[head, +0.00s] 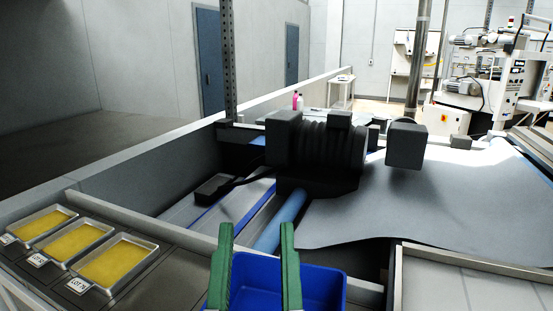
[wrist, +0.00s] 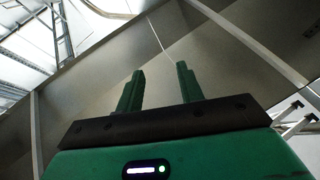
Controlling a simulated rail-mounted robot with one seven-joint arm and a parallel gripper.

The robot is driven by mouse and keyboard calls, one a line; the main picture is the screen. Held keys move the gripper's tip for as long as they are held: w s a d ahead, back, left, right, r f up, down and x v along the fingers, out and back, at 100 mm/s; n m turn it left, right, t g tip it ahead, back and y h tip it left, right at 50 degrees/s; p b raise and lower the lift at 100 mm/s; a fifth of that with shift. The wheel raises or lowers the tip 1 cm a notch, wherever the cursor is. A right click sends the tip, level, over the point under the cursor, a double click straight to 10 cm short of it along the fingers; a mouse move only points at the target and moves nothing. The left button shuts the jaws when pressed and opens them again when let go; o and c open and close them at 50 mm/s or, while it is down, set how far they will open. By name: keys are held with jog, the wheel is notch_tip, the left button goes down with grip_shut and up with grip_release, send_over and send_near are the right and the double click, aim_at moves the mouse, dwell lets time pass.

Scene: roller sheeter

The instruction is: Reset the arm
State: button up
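My gripper (head: 257,224) shows at the bottom centre of the head view as two dark green fingers standing apart. Its fingers also show in the wrist view (wrist: 160,67), spread with a clear gap and nothing between them. A blue bin (head: 322,284) shows behind and between the fingers in the head view. I cannot tell how far the fingers are from it. In the wrist view the fingers stand against a large grey surface. The rest of my arm cannot be made out clearly.
Several metal trays of yellow material (head: 118,263) with lot labels stand at the left. A dark ribbed unit (head: 335,140) stands over the rollers (head: 280,222). A wide grey sheet (head: 430,205) lies at the right. White machinery (head: 485,75) is at the back right.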

jog(key=s+r+p, duration=0.1)
jog(key=r+p, duration=1.8)
jog(key=r, duration=0.1)
jog(key=s+d+r+t+p, duration=0.1)
jog(key=s+r+p, duration=0.1)
jog(key=r+p, duration=1.7)
notch_tip(320, 180, up, 2)
jog(key=shift+d+r, duration=0.1)
jog(key=shift+d, duration=0.15)
